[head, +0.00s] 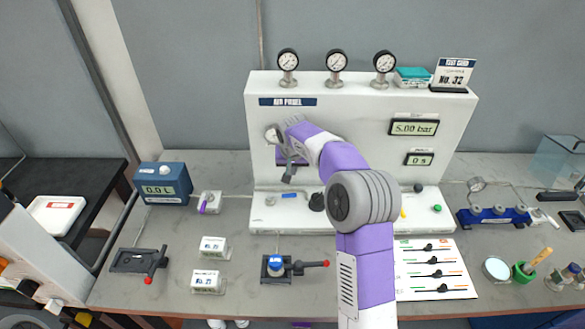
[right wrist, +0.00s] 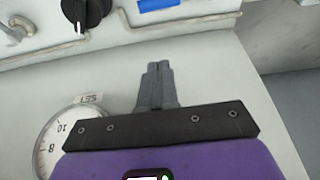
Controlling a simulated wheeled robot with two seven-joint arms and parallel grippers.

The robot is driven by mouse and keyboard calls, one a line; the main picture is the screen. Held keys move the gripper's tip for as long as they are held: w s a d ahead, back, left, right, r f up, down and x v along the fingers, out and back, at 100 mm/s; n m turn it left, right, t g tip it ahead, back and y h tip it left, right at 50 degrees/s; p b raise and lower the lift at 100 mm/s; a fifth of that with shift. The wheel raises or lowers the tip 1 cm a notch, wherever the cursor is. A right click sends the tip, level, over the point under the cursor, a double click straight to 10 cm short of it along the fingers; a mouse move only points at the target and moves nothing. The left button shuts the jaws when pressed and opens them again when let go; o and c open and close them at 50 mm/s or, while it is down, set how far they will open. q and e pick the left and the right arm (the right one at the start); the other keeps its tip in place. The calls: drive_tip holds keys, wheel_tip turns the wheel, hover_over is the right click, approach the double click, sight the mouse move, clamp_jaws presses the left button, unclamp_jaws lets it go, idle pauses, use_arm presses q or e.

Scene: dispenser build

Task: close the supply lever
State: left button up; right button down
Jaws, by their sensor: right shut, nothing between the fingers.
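A short blue bar (head: 289,195), which looks like the supply lever, lies roughly level along a pipe low on the left of the white air panel (head: 360,105). It also shows at the top edge of the right wrist view (right wrist: 158,4), partly cut off. My right gripper (head: 287,178) is just above it in the head view, in front of the panel, and the tips do not touch the bar. In the right wrist view its two fingers (right wrist: 158,66) are together and empty. My left gripper is not in view.
A black knob (head: 317,201) sits right of the blue bar. A round dial (right wrist: 75,130) shows in the right wrist view; my arm hides it in the head view. A red-tipped lever (head: 307,265) and white blocks (head: 213,248) stand on the bench in front.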

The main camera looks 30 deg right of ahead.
sight(283, 196)
drive_tip(key=x, duration=0.6)
drive_tip(key=shift+f, duration=0.2)
drive_tip(key=shift+s+a+r+b, duration=0.1)
drive_tip(key=shift+s+a+b, duration=0.2)
drive_tip(key=shift+s, duration=0.3)
drive_tip(key=shift+s+a+b, duration=0.15)
drive_tip(key=shift+s+a, duration=0.25)
drive_tip(key=shift+s, duration=0.2)
drive_tip(key=shift+s+a, duration=0.3)
drive_tip(key=shift+s, duration=0.15)
drive_tip(key=shift+a, duration=0.15)
